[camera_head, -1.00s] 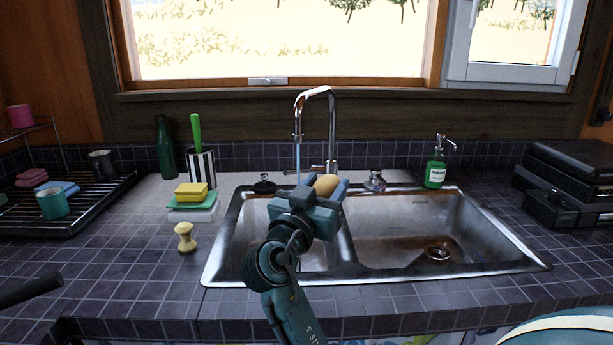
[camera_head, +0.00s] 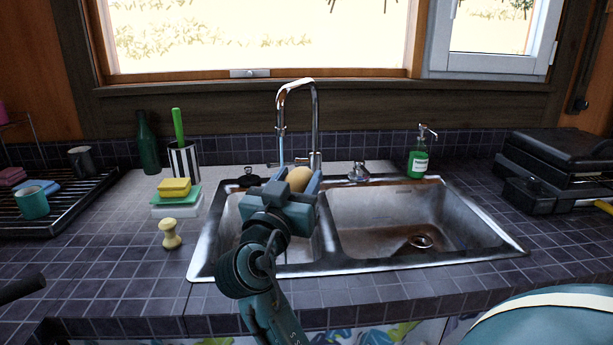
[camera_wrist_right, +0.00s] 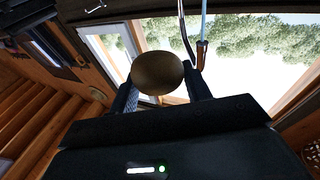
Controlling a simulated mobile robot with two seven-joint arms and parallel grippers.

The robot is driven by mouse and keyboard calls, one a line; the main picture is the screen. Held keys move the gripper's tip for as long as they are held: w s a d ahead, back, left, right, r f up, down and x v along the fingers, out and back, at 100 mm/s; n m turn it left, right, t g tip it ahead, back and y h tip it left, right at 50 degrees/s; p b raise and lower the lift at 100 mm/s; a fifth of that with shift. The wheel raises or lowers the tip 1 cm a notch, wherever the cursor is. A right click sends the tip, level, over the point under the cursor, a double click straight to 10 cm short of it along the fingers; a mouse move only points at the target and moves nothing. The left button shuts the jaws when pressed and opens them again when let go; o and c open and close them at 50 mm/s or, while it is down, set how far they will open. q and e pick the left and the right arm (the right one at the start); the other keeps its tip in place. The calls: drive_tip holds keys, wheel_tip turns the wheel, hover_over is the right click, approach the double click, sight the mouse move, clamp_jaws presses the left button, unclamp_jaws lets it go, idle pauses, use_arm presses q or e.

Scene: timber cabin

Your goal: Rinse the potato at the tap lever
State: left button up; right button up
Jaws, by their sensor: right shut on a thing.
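The brown potato (camera_head: 299,179) is between the fingers of my right gripper (camera_head: 292,186), which is shut on it above the left basin. It also shows in the right wrist view (camera_wrist_right: 157,73) between both fingers. The chrome tap (camera_head: 315,125) arches over the sink, with its lever low at its base, partly hidden. A thin bluish water stream (camera_head: 281,147) falls from the spout just left of the potato. In the wrist view the stream (camera_wrist_right: 204,22) runs to the potato's right. I cannot tell whether water touches the potato. My left gripper is not in view.
The steel sink (camera_head: 430,262) has two basins. A green soap bottle (camera_head: 418,163) stands behind the right basin. Left are sponges (camera_head: 174,187), a brush holder (camera_head: 184,162), a yellowish knob-like object (camera_head: 170,234) and a drying rack (camera_head: 75,216). Black cases (camera_head: 560,150) stand right.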

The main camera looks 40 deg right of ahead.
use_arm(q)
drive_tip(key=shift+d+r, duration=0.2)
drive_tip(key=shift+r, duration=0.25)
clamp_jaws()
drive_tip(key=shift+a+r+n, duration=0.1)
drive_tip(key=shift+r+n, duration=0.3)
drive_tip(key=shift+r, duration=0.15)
use_arm(e)
drive_tip(key=s+a+f+n+t+y, duration=0.2)
drive_tip(key=a+f+n+t+y, duration=0.2)
drive_tip(key=a+f+y, duration=0.4)
drive_tip(key=s+a+f+n+t+y, duration=0.2)
drive_tip(key=a+f+n+t+y, duration=0.2)
drive_tip(key=a, duration=1.3)
wheel_tip(320, 180, down, 5)
drive_tip(key=n+y, duration=0.3)
drive_tip(key=y, duration=0.1)
drive_tip(key=shift+s+t+y, duration=0.3)
drive_tip(key=shift+d, duration=0.1)
